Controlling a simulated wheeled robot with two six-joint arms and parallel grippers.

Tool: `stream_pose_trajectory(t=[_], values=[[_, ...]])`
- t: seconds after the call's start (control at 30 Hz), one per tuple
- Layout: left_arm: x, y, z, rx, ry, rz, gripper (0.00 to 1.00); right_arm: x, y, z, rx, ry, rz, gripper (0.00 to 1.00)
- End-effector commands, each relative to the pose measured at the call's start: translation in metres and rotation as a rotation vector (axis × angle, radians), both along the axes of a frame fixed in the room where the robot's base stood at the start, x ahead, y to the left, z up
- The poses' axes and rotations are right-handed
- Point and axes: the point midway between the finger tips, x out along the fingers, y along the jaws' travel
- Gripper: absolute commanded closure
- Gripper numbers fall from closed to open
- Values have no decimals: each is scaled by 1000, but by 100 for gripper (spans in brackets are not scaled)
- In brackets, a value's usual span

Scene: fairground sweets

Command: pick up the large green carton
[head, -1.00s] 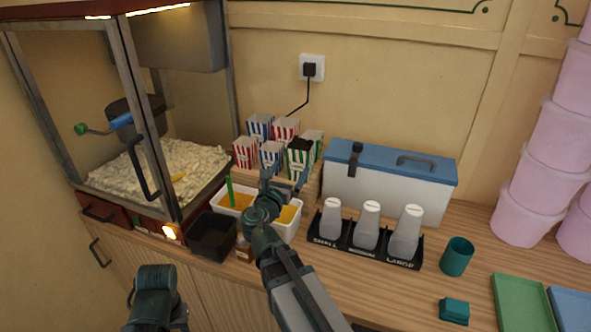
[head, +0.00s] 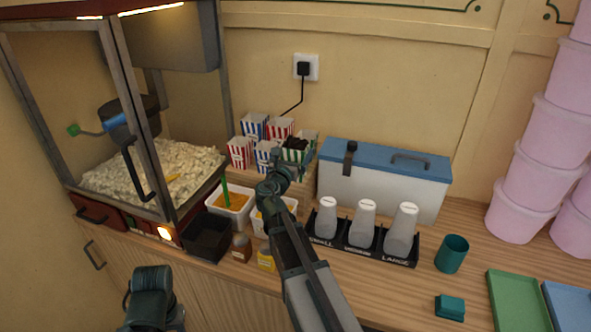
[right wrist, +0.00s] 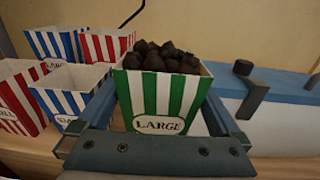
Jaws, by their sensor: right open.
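The large green carton (head: 293,155) is green-and-white striped, labelled LARGE and filled with dark lumps. In the right wrist view the carton (right wrist: 165,98) stands upright in the middle, between the fingers of my right gripper (right wrist: 160,112). The gripper is open, with one finger on each side of the carton; I cannot tell whether either touches it. In the head view my right gripper (head: 288,168) is at the carton's front, and my arm hides its lower part. Part of my left arm shows at the bottom left, but its gripper does not show clearly.
Blue-striped (right wrist: 75,95) and red-striped (right wrist: 20,95) cartons stand close on the left. A blue-lidded white box (head: 385,180) is close on the right. White tubs (head: 232,206), a black bin (head: 207,238) and a rack of shakers (head: 362,245) stand in front.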

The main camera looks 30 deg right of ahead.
Motion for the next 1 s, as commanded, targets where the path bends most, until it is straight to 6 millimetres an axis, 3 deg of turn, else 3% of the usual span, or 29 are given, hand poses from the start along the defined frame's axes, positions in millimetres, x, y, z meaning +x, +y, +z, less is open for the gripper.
stream_pose_trajectory(t=[0.2, 0.43, 0.9, 1.0], values=[[0, 0, 0, 0, 0, 0, 50, 23, -24, 0, 0, 0, -1, 0], [0, 0, 0, 0, 0, 0, 50, 23, -26, 0, 0, 0, 0, 0], [0, 0, 0, 0, 0, 0, 50, 22, -25, 0, 0, 0, 0, 83], [0, 0, 0, 0, 0, 0, 50, 22, -25, 0, 0, 0, 0, 87]])
